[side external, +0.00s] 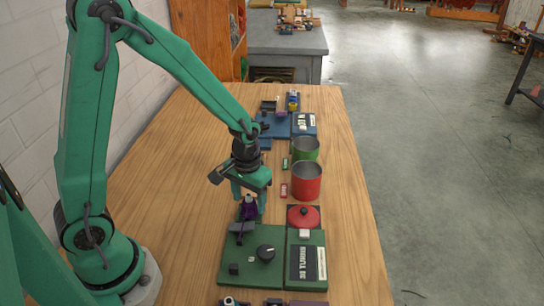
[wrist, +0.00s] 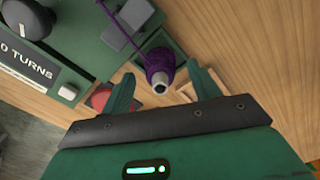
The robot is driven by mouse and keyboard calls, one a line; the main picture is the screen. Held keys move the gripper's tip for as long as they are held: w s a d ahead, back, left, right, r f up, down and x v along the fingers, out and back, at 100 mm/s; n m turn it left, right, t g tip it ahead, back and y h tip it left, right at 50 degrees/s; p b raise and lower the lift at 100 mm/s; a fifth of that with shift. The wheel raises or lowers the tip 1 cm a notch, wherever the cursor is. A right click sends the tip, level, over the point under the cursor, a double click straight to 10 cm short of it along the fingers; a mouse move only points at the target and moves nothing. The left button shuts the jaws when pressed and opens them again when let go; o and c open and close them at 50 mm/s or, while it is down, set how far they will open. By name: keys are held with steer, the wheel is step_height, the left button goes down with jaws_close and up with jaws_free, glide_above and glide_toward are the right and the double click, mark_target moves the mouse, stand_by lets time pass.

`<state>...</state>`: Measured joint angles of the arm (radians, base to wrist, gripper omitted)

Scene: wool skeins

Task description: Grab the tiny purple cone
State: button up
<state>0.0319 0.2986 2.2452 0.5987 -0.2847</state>
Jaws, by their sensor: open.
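The tiny purple cone (side external: 249,208) stands on the small dark green block at the back of the green winder board (side external: 228,265). In the wrist view the cone (wrist: 157,62) shows purple wool and a pale tip with a dark hole, and a purple strand runs from it to the upper left. My gripper (side external: 250,203) points down over the cone with its green fingers on either side of it. In the wrist view my gripper (wrist: 158,76) is open, with the cone between the fingers and a visible gap on both sides.
A label plate (side external: 307,263), red domed piece (side external: 304,217), red cup (side external: 307,181) and green cup (side external: 306,149) stand to the right. A blue board (side external: 272,126) lies farther back. The wooden table is clear on the left.

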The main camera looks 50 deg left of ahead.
steer(key=shift+f, duration=0.75)
steer(key=shift+c, duration=0.4)
steer(key=c, duration=1)
